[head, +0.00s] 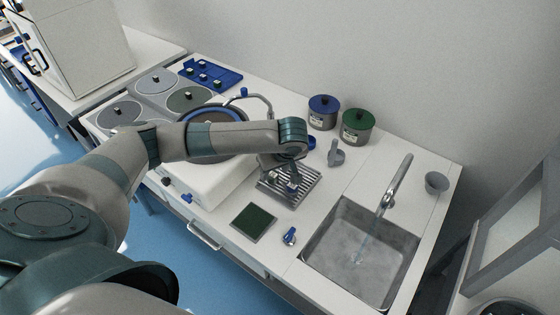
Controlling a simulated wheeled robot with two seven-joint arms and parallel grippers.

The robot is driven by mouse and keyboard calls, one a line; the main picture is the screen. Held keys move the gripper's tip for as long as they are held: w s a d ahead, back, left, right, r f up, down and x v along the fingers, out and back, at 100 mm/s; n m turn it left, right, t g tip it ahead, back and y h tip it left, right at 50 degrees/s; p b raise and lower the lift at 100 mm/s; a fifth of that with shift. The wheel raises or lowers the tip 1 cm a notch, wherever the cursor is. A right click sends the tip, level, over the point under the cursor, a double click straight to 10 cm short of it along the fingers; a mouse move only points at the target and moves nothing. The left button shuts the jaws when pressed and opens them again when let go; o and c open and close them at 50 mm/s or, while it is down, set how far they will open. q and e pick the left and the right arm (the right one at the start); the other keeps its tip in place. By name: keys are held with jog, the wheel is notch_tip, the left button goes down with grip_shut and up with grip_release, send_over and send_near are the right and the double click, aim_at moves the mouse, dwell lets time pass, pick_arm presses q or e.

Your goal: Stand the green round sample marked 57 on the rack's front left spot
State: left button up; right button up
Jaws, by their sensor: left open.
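My left gripper (291,186) reaches down over the slatted metal rack (312,178), low over its middle. It is open; the arm and gripper hide part of the rack. A small bluish shape shows at the fingertips, too small to tell whether it is a sample or part of the gripper. A blue tray (228,78) at the back left holds several small samples with green and pale parts. No number 57 can be read on any of them. My right gripper is not in view.
A dark green square pad (253,221) lies in front of the rack, beside a small blue-handled item (289,236). The sink (350,258) with running tap (394,184) is at the right. Round polishing wheels (120,115) are left.

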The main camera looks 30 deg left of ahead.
pick_arm(q)
jog(key=b+v, duration=0.1)
jog(key=v, duration=0.8)
jog(key=shift+r, duration=0.35)
jog(key=shift+d, duration=0.15)
dwell(1.2)
